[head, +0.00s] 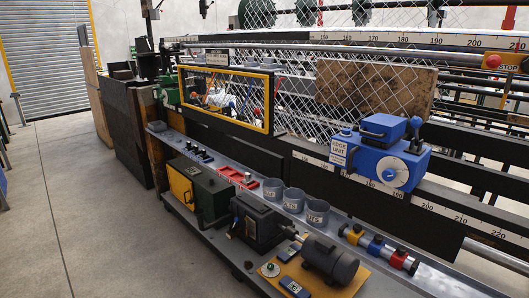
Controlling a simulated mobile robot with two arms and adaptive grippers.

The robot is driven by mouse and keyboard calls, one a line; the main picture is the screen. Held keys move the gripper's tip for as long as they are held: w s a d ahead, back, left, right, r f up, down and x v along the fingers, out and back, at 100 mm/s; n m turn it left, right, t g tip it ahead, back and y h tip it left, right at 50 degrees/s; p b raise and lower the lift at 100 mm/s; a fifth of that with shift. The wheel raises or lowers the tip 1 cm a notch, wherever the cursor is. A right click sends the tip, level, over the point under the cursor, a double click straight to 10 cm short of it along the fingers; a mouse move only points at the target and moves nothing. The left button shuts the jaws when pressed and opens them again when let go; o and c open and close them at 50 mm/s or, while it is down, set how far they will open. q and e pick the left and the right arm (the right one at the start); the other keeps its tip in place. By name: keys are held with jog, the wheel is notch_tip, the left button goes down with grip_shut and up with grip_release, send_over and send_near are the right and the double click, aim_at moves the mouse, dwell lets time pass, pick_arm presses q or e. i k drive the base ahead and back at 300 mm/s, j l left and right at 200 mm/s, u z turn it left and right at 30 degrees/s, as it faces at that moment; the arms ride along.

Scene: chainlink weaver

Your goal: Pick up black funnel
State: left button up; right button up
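I cannot make out a clear black funnel in the head view. Several small black pieces (197,152) stand in a row toward the far left of the grey shelf, too small to identify. Neither of my grippers shows in this view.
A blue edge unit (382,152) is mounted above. The concrete floor (75,200) at left is clear.

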aim_at(200, 215)
jog(key=i+j+z, duration=0.55)
jog(key=j+z, duration=0.3)
jog(key=j, duration=0.15)
jog(key=i+j+z, duration=0.25)
jog(key=j, duration=0.2)
jog(key=k+l, duration=0.05)
jog(key=k, duration=0.05)
